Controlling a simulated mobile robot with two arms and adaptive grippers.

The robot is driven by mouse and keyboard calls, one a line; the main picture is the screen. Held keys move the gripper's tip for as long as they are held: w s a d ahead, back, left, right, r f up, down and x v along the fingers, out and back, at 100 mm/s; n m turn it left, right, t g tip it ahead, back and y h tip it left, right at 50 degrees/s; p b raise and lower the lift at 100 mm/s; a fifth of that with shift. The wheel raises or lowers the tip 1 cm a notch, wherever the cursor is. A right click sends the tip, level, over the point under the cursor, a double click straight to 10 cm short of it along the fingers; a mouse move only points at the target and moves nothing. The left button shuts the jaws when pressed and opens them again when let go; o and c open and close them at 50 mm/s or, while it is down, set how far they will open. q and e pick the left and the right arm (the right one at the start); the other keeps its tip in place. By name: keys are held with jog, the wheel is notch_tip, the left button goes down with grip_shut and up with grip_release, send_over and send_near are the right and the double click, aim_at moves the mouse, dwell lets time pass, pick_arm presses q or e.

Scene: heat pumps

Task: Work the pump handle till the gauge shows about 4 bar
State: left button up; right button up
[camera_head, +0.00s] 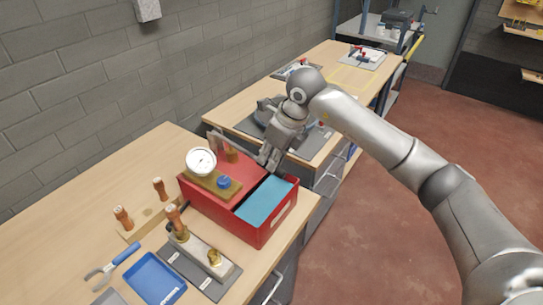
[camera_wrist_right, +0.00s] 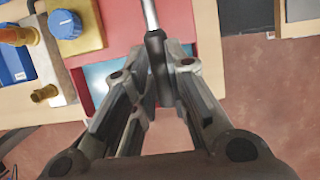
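The red test pump (camera_head: 215,205) stands on the near bench, with an open tank of blue water (camera_head: 266,202). Its round white gauge (camera_head: 201,161) faces me; the needle is too small to read. A blue knob (camera_head: 224,182) sits on the brass block beside the gauge and also shows in the wrist view (camera_wrist_right: 65,24). My right gripper (camera_head: 268,160) is at the tank's far side. In the wrist view its fingers (camera_wrist_right: 160,65) close around the dark grip of the pump handle (camera_wrist_right: 151,15), a metal rod. My left gripper is not in view.
A metal manifold (camera_head: 200,255) with brass fittings lies in front of the pump. A second bench (camera_head: 331,80) stands behind. The floor at right is clear.

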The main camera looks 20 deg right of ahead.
notch_tip(320, 180, up, 12)
jog(key=p, duration=0.6)
jog(key=shift+f, duration=0.25)
dwell(1.0)
